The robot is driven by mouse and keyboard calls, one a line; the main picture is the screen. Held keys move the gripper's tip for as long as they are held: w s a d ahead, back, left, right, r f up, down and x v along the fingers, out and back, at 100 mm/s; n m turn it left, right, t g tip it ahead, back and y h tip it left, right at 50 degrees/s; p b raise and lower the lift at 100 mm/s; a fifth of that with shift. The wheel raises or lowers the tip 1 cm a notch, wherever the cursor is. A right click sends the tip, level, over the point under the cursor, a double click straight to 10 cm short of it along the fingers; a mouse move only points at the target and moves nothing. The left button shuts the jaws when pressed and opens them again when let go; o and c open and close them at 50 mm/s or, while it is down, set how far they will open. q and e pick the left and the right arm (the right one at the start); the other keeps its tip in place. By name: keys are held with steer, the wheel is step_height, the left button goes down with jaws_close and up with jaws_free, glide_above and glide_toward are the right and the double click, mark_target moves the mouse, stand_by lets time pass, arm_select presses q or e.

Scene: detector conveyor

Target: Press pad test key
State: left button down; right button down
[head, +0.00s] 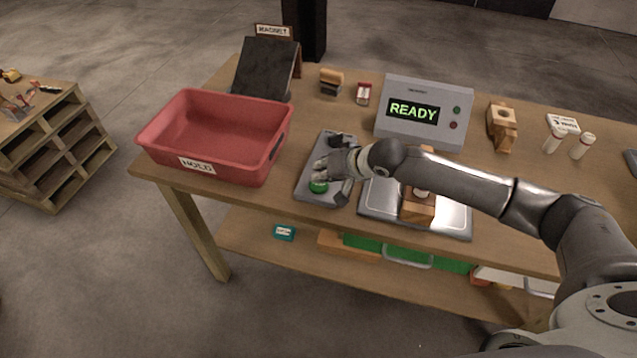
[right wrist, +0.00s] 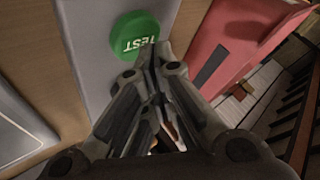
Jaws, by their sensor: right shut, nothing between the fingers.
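The green test key (head: 318,187) is a round button at the near end of a grey pad (head: 312,168) on the table. In the right wrist view the key (right wrist: 134,35) shows the word TEST, just beyond the fingertips. My right gripper (head: 328,176) is over the pad, close to the key; it also shows in the right wrist view (right wrist: 150,52), shut and empty. The fingertips overlap the key's edge in that view; I cannot tell whether they touch it. My left gripper is not in view.
A red HOLD bin (head: 160,147) stands left of the pad. A grey box reading READY (head: 425,88) is behind. A silver plate (head: 452,217) with a wooden block (head: 418,208) lies to the right, under my arm. A dark MAGNET board (head: 265,70) stands at the back.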

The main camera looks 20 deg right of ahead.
steer(key=shift+f, duration=0.45)
stand_by(0.7)
steer(key=shift+r+p, duration=0.85)
steer(key=shift+p, duration=0.2)
step_height(320, 180, up, 5)
steer(key=p, duration=0.5)
steer(key=shift+r+p, duration=0.1)
steer(key=shift+p, duration=0.25)
